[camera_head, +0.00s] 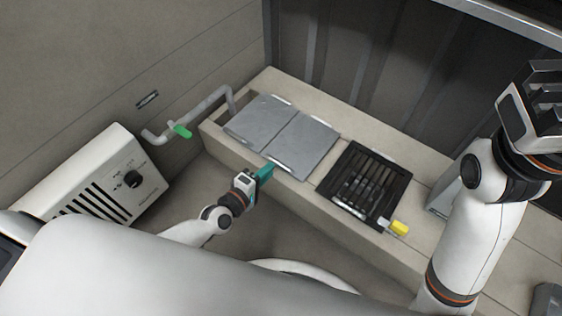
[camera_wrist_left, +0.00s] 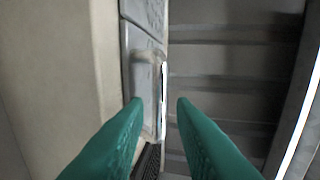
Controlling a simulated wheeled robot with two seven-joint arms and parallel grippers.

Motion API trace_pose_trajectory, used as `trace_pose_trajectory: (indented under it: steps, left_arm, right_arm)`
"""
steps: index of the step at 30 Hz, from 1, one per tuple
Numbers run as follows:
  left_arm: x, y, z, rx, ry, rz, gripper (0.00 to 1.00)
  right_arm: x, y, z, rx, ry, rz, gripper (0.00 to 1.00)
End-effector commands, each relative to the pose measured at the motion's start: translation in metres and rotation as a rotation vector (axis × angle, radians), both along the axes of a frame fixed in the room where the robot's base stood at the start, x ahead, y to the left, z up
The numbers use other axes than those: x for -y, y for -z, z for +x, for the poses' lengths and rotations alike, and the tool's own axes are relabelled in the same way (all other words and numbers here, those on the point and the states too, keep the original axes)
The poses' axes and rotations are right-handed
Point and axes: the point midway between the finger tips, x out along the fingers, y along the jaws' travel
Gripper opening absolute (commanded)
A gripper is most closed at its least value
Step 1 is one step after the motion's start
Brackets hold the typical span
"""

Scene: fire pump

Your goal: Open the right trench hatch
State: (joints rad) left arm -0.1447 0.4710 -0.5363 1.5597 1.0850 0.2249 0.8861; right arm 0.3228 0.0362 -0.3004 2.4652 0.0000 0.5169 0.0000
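Two flat grey hatches lie side by side in the pale ledge: a left hatch (camera_head: 261,120) and a right hatch (camera_head: 301,146). Both look closed. My left gripper (camera_head: 266,172) has teal fingers and is at the front edge of the right hatch, near its left corner. In the left wrist view its two fingers (camera_wrist_left: 160,104) are apart, with nothing clearly held between them. A grey hatch edge (camera_wrist_left: 143,75) shows beyond the fingertips; whether they touch it I cannot tell. My right gripper (camera_head: 540,95) is raised at the far right, away from the hatches; its finger opening is unclear.
A pipe with a green lever (camera_head: 182,131) and a white vented box (camera_head: 95,185) stand at left. A ribbed wall (camera_head: 375,65) rises behind the ledge.

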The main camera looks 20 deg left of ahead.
Motion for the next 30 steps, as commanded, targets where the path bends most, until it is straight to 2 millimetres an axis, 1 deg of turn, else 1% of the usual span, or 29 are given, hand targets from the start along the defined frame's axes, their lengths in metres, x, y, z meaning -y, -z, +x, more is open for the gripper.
trace_pose_trajectory:
  steps: [1,3,9,15,23,24,26,27,28,30]
  left_arm:
    - [0.005,0.005,0.012,0.002,-0.001,-0.003,0.23]
    - [0.009,0.008,0.024,0.002,0.000,-0.002,0.23]
    - [0.019,0.014,0.053,0.002,-0.001,0.000,0.23]
    - [0.024,0.015,0.065,0.000,0.000,0.002,0.23]
    - [0.024,0.015,0.066,-0.001,0.002,0.003,0.23]
    - [0.024,0.015,0.066,-0.001,0.001,0.002,0.20]
    - [0.024,0.015,0.066,-0.001,0.001,0.002,0.10]
    - [0.024,0.015,0.066,-0.001,0.002,0.003,0.03]
    - [0.024,0.015,0.066,-0.001,0.001,0.002,0.00]
    - [0.024,0.015,0.066,-0.001,0.002,0.003,0.00]
  right_arm:
    - [0.000,0.002,-0.003,0.015,0.001,0.000,0.36]
    - [0.000,0.000,-0.006,0.029,0.002,-0.002,0.36]
    - [-0.001,-0.005,-0.013,0.061,0.004,-0.003,0.36]
    - [-0.002,-0.008,-0.016,0.073,0.005,-0.005,0.36]
    - [-0.002,-0.009,-0.016,0.073,0.005,-0.006,0.36]
    - [-0.002,-0.009,-0.016,0.073,0.005,-0.006,0.36]
    - [-0.002,-0.009,-0.016,0.073,0.005,-0.006,0.36]
    - [-0.002,-0.009,-0.016,0.073,0.005,-0.006,0.36]
    - [-0.002,-0.009,-0.016,0.073,0.005,-0.006,0.36]
    - [-0.002,-0.009,-0.016,0.073,0.005,-0.006,0.36]
